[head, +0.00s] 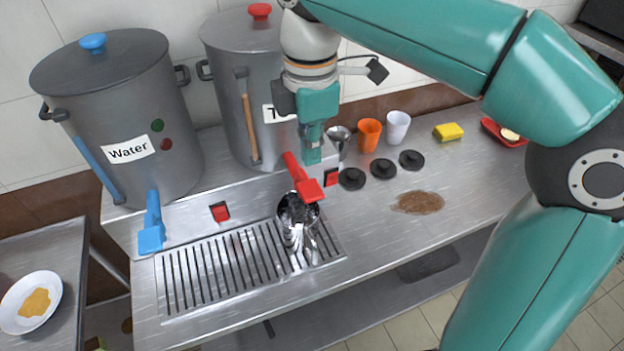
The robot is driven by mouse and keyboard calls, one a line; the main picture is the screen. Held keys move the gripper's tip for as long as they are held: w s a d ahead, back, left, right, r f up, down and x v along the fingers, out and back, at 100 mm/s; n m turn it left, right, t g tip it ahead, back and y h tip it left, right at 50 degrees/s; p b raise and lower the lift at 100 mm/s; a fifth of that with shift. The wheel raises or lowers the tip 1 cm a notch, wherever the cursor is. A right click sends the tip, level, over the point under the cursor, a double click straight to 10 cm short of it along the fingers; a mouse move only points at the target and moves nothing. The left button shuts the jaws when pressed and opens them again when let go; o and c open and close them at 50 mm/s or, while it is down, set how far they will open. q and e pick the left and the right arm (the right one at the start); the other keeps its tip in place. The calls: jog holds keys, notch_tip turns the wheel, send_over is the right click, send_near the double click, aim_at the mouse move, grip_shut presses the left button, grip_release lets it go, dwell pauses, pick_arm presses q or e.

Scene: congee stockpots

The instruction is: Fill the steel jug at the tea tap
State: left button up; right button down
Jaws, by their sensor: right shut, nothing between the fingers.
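The steel jug (298,238) stands on the drip grate under the tea tap; its opening is partly covered by the tap, and I cannot tell how full it is. The tea tap's red lever (303,178) slants down toward the front from the tea stockpot (225,112), whose label is partly hidden by my right arm. My right gripper (312,157) is shut and empty, pointing down right beside the upper part of the red lever; I cannot tell whether they touch. My left gripper is out of view.
The water stockpot (115,105) with its blue tap lever (152,222) stands left. Red switches (220,212) sit on the ledge. Right of the tap are black lids (383,169), an orange cup (369,135), a white cup (397,127), a yellow sponge (448,131) and a brown spill (419,202).

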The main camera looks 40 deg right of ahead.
aim_at(311, 191)
notch_tip(311, 191, down, 7)
jog(key=shift+f, duration=0.1)
jog(key=shift+s, duration=0.1)
